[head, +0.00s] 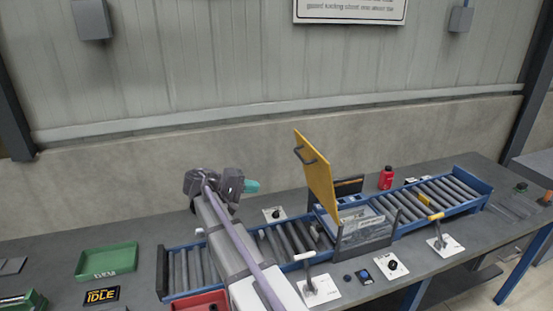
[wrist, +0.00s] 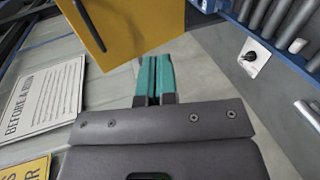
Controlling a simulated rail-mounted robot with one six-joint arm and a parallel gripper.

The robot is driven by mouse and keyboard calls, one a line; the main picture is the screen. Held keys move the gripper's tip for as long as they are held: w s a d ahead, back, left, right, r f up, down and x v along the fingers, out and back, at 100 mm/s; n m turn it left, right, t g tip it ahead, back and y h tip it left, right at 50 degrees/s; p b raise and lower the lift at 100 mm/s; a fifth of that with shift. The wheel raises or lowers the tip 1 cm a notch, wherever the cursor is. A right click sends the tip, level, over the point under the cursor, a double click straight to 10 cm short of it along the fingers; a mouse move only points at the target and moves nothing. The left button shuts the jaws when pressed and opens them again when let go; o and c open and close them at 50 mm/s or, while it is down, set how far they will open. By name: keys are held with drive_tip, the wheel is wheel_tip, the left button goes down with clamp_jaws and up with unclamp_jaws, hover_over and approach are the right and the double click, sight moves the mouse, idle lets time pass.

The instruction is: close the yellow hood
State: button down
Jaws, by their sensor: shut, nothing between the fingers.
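The yellow hood (head: 316,172) stands raised and nearly upright over a clear-sided box (head: 364,229) on the roller conveyor. A dark handle (head: 305,155) sits on its left face, near the top. In the wrist view the hood (wrist: 140,22) fills the upper middle, with its handle (wrist: 90,22) at the left edge. My gripper (head: 251,186) is to the left of the hood in the head view, apart from it. In the wrist view its teal fingers (wrist: 154,62) are shut and empty, with their tips just below the hood's edge in the picture.
Roller conveyors (head: 440,193) run along the bench on both sides of the box. A red bottle (head: 386,178) stands behind. A green tray (head: 107,261), an IDLE display (head: 102,295) and a red tray (head: 200,303) are at the left. Lever switches (head: 441,238) stand along the front.

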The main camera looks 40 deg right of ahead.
wheel_tip(320, 180, up, 6)
drive_tip(key=w+m+g+h, duration=0.1)
drive_tip(key=w+g+h, duration=0.1)
drive_tip(key=h, duration=0.2)
drive_tip(key=x, duration=1.3)
drive_tip(key=shift+s+d+p, duration=0.25)
drive_tip(key=shift+d+p, duration=0.1)
drive_tip(key=shift+p, duration=0.05)
